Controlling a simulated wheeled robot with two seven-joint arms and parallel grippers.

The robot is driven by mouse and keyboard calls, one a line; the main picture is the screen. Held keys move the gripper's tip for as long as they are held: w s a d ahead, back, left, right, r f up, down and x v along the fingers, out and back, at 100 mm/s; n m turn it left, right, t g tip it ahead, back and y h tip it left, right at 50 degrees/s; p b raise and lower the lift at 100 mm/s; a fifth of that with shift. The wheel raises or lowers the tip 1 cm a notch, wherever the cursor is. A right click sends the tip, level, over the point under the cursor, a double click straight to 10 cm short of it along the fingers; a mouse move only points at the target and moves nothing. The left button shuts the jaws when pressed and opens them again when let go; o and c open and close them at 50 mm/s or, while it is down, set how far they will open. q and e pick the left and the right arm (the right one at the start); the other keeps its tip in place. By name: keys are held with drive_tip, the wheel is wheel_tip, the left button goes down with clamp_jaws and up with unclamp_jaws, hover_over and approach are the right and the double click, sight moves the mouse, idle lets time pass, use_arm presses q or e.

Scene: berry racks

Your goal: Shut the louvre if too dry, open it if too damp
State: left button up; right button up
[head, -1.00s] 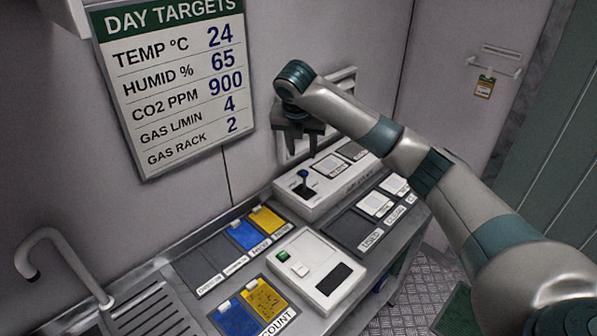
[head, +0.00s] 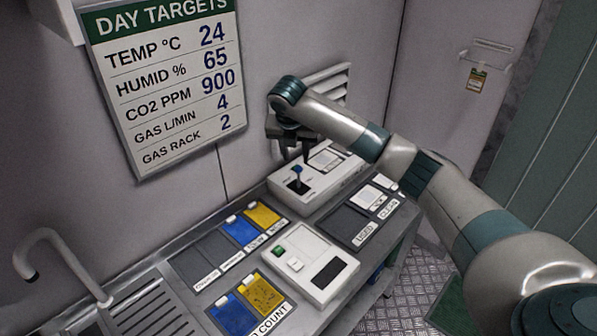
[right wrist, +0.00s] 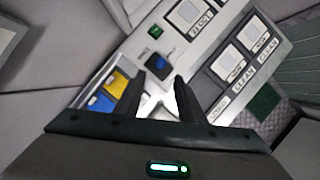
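The louvre (head: 336,82) is a pale slatted vent on the back wall, partly hidden by my right arm; I cannot tell its slat setting. Below it on the bench is a white control box (head: 320,195) with a small lever (head: 297,170) that has a blue knob. The knob also shows in the right wrist view (right wrist: 155,60). My right gripper (head: 294,157) points down, close above and behind the lever. In the right wrist view its two fingers (right wrist: 160,77) are apart with nothing between them, the knob just beyond the tips. My left gripper is out of view.
A DAY TARGETS board (head: 168,85) on the wall reads HUMID 65. A white device (head: 309,268) with a green button and dark display stands in front. Blue and yellow cards (head: 240,228) lie in slots. A tap (head: 60,255) and drainer are left.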

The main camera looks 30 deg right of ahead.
sight(298, 169)
drive_tip(key=p+x, duration=0.2)
drive_tip(key=x, duration=1)
drive_tip(key=shift+c, duration=0.2)
clamp_jaws()
